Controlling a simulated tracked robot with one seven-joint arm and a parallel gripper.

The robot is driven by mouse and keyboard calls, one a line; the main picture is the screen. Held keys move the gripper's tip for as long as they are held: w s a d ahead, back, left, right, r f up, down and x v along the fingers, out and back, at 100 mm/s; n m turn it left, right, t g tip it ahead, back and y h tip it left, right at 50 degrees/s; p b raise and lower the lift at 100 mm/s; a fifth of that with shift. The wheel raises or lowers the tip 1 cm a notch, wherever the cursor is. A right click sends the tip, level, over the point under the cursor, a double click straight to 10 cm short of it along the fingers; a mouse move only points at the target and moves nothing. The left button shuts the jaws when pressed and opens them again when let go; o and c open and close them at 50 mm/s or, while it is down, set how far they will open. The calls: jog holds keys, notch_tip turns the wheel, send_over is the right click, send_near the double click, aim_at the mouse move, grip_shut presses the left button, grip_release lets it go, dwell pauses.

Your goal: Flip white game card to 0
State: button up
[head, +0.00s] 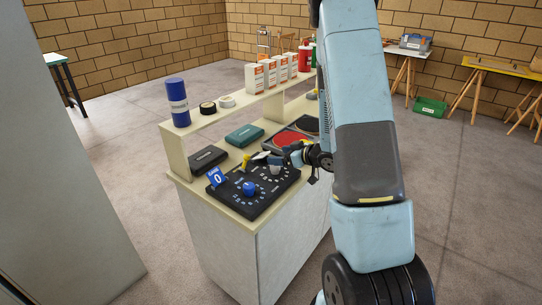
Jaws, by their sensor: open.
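The black game board (233,208) lies on the cabinet's top, with a blue knob (249,188) and a pale knob (275,170) on dotted dials. A blue game card (216,177) stands at its left corner and shows a 0. A small white piece (261,156) at the board's far edge is probably the white game card; its number cannot be read, and my gripper partly covers that area.
A dark box (208,159) and a teal box (244,135) lie behind the board. A case with a red disc (287,138) is close to my gripper. A raised shelf (207,121) behind carries a blue cylinder (177,102), tape rolls and several cartons.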

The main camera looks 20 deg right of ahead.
aim_at(267, 154)
jog(key=x, duration=0.6)
jog(key=shift+r, duration=0.1)
jog(key=shift+c, duration=0.4)
jog(key=c, duration=0.9)
jog(key=shift+d, duration=0.2)
jog(key=shift+c, duration=0.4)
jog(key=shift+a, duration=0.1)
